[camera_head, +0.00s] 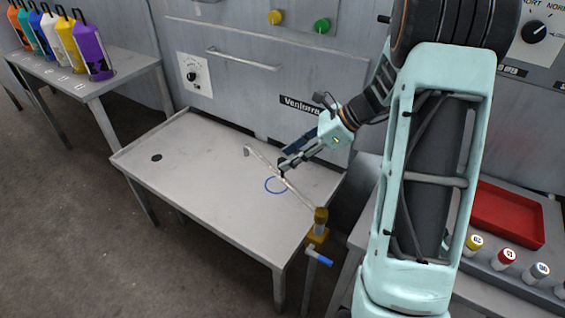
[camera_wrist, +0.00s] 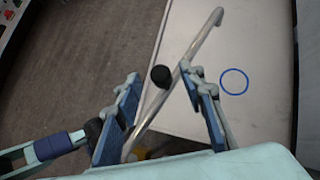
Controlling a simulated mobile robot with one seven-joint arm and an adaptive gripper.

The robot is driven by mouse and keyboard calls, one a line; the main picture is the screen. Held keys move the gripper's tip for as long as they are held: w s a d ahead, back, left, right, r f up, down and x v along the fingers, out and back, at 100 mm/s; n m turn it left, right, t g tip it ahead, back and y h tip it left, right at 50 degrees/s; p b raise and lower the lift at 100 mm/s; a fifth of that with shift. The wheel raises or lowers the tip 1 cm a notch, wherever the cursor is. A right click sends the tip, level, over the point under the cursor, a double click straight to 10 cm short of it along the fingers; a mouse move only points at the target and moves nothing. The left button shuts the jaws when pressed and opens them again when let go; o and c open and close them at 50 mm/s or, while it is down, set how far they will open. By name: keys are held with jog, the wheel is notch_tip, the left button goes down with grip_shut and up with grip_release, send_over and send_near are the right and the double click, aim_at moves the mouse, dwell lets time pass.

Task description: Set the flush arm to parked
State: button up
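The flush arm (camera_head: 300,195) is a thin metal pipe with a bent tip, reaching over the grey table from a brass pivot (camera_head: 320,217) at its front right corner. In the wrist view the pipe (camera_wrist: 203,42) runs diagonally, with a black knob (camera_wrist: 161,76) beside it. My gripper (camera_head: 285,165) is over the table at the middle of the pipe. In the wrist view my gripper (camera_wrist: 160,88) is open, its blue-padded fingers on either side of the pipe and knob. Whether either finger touches them I cannot tell.
A blue ring (camera_head: 276,185) is marked on the table (camera_head: 190,175), beside the pipe. A blue-handled valve (camera_head: 319,257) is below the pivot. A grey machine panel (camera_head: 225,75) stands behind. A red tray (camera_head: 505,215) and capped vials are at right.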

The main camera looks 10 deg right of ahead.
aim_at(284, 160)
jog(key=shift+x, duration=1.7)
grip_shut()
